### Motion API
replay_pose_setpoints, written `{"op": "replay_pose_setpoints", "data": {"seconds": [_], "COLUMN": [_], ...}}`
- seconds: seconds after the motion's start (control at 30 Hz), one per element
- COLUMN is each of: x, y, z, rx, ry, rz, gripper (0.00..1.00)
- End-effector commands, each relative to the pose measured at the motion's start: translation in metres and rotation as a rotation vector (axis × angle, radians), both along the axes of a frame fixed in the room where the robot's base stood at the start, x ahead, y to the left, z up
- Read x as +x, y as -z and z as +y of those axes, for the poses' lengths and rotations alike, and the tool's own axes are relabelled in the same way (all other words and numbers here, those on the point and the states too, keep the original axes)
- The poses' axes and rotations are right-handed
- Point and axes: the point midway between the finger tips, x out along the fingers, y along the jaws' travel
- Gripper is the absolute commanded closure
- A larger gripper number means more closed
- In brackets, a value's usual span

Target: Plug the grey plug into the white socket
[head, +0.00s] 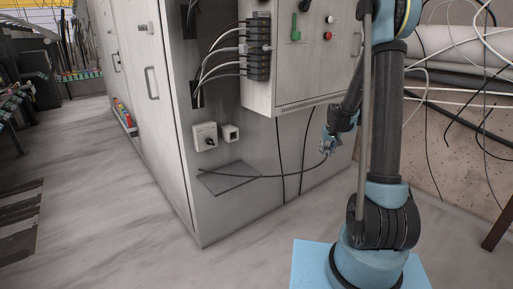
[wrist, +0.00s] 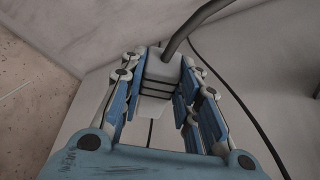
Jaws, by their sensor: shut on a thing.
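My gripper (head: 327,146) is low beside the grey cabinet's front, right of the white wall boxes. In the wrist view my gripper (wrist: 160,88) has its blue-padded fingers closed on the sides of the grey plug (wrist: 160,68). A dark cable leaves the plug's top in that view. In the head view the plug is too small to make out. A small white box with a recessed face, apparently the white socket (head: 230,132), is on the cabinet front. It is well left of my gripper and apart from it. The plug's pins cannot be made out.
A larger white box (head: 204,136) with a dark round fitting is left of the socket. The plug's cable (head: 262,176) sags across a grey flat plate (head: 226,181) low by the cabinet. A box with thick cables (head: 258,48) juts out above. Open floor (head: 110,200) lies left.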

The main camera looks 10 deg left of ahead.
Motion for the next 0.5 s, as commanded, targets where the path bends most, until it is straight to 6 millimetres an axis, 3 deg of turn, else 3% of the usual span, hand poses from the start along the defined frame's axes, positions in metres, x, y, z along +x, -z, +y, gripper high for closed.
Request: {"op": "replay_pose_setpoints", "data": {"seconds": [0.03,0.1,0.27,0.5], "x": [-0.007,-0.014,-0.039,-0.088], "y": [-0.005,-0.012,-0.028,-0.05], "z": [0.024,0.053,0.118,0.206], "rx": [0.0,0.001,0.0,0.0], "ry": [-0.044,-0.101,-0.227,-0.419], "rz": [0.0,0.0,0.001,0.001], "gripper": [1.0,1.0,1.0,1.0]}}
